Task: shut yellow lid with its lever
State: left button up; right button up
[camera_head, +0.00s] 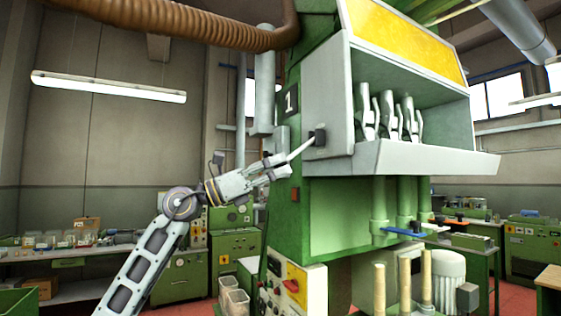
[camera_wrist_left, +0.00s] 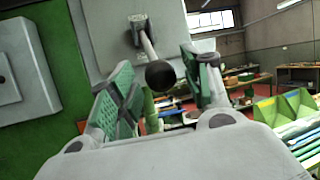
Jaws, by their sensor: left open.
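The yellow lid (camera_head: 405,38) stands raised above the open grey housing of the green machine. The lever (camera_head: 302,149) is a light rod on a dark pivot block on the housing's left side, slanting down to the left. My left gripper (camera_head: 284,163) is at the lever's lower end in the head view. In the left wrist view the lever (camera_wrist_left: 149,44) ends in a black ball knob (camera_wrist_left: 160,75). My left gripper (camera_wrist_left: 157,66) is open, with the knob between or just beyond its fingers; contact cannot be told. My right gripper is not seen.
Several light metal clamps (camera_head: 390,115) stand inside the open housing. A sloping grey ledge (camera_head: 430,158) juts out below them. A control panel with a red knob (camera_head: 293,286) is low on the machine. A brown hose (camera_head: 180,22) crosses overhead.

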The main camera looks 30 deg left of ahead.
pick_arm(q)
jog(key=shift+w+d+r, duration=0.25)
jog(key=shift+w+d, duration=0.25)
grip_shut()
